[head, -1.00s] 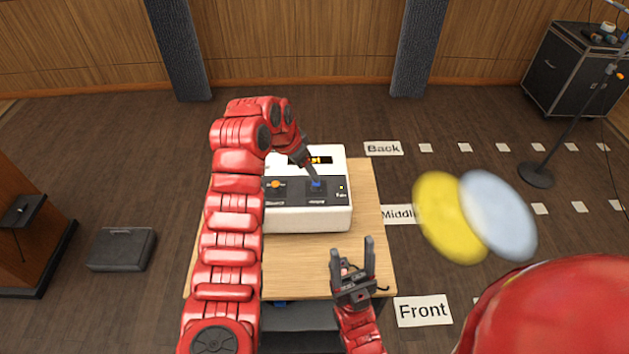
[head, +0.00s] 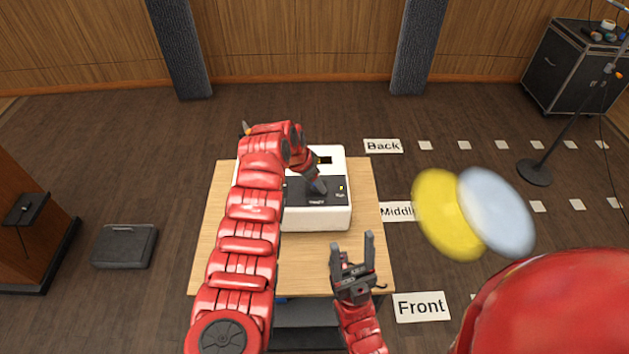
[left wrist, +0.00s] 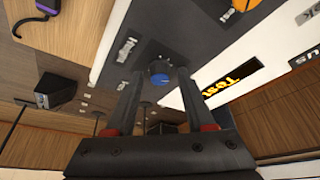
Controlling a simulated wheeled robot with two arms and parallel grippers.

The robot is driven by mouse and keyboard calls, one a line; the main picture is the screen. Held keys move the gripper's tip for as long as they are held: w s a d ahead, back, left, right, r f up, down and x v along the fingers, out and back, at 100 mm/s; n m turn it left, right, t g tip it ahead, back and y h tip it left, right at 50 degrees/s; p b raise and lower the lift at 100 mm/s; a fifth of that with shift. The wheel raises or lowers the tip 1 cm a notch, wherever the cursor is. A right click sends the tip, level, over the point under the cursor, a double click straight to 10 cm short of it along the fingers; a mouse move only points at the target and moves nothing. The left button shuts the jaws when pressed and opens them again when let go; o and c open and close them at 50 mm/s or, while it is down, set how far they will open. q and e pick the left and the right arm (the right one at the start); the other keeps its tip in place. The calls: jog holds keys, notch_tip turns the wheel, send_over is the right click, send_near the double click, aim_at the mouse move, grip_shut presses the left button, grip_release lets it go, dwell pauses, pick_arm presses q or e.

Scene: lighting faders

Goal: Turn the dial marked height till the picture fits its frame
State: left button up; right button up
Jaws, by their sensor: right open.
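A white box with a dark control panel (head: 335,190) stands on the wooden table. My left gripper (head: 317,187) points down at the panel and hides the dial there in the head view. In the left wrist view the blue dial (left wrist: 158,74) sits between the tips of my left gripper (left wrist: 160,78), with the fingers apart and slim gaps beside it. My right gripper (head: 352,250) is open and empty.
The table (head: 300,260) is bare in front of the box. Blurred yellow (head: 445,215) and pale blue (head: 495,212) discs show at right. A stand (head: 534,172), a black case (head: 570,70) and a grey case (head: 124,245) are on the floor.

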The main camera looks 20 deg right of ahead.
pick_arm(q)
grip_shut()
jog(key=shift+f+n+t, duration=0.1)
jog(key=shift+n+t, duration=0.2)
jog(key=shift+n, duration=0.6)
jog(key=shift+n+y+b, duration=0.3)
jog(key=shift+n+b, duration=0.05)
jog(key=shift+n, duration=0.05)
jog(key=shift+n+t+b, duration=0.5)
jog(key=shift+n+b, duration=0.35)
jog(key=shift+n, duration=0.15)
jog(key=shift+s+d+n+y+b, duration=0.1)
jog(key=shift+n+y+b, duration=0.4)
jog(key=shift+n+b, duration=0.35)
jog(key=shift+o, duration=1.1)
grip_release()
